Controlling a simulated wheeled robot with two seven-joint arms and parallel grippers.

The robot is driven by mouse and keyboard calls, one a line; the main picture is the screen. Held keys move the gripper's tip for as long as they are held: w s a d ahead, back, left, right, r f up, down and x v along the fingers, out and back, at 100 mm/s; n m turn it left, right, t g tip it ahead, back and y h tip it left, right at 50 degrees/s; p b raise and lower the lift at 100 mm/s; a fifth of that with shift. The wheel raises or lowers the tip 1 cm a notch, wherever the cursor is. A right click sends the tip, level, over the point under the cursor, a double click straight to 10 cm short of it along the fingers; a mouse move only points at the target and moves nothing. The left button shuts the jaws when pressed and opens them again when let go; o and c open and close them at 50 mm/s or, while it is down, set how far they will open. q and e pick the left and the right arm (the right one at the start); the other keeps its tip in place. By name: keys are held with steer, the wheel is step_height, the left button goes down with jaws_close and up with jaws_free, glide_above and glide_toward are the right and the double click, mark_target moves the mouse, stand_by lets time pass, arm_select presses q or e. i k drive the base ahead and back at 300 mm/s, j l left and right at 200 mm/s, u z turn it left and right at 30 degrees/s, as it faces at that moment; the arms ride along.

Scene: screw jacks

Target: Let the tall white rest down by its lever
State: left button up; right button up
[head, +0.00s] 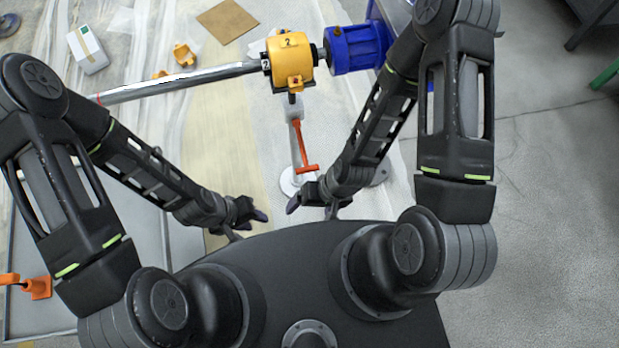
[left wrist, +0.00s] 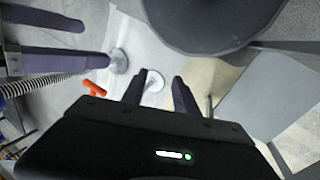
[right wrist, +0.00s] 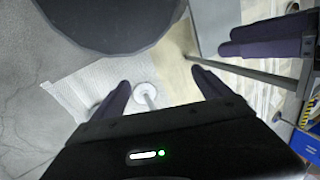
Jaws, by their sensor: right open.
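The tall white rest (head: 295,114) stands under the yellow housing (head: 289,60), with a round white base (head: 290,182). Its orange lever (head: 303,148) runs down toward me and ends in a crossbar. In the left wrist view an orange end of a lever (left wrist: 95,88) shows left of the fingers. My right gripper (head: 312,209) is open and empty, just nearer to me than the crossbar. My left gripper (head: 247,226) is open and empty, to the left and apart from the lever.
A blue motor (head: 356,48) is joined to the yellow housing at right. A long steel shaft (head: 180,82) runs left from it. A white box (head: 88,48) and small yellow parts lie behind. Another orange part (head: 36,288) is at the lower left. The sheeted floor between my grippers is clear.

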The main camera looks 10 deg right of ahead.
mark_target(296, 123)
steer(key=k+l+u, duration=0.1)
steer(key=l, duration=0.3)
steer(key=k+l+u, duration=0.15)
steer(key=l, duration=0.3)
steer(key=k+l+u, duration=0.1)
steer(key=l, duration=0.3)
steer(key=k+l+u, duration=0.15)
steer(key=l, duration=0.2)
steer(key=k+l+u, duration=0.1)
steer(key=l, duration=0.3)
steer(key=k+l+u, duration=0.1)
steer(key=k+l, duration=0.2)
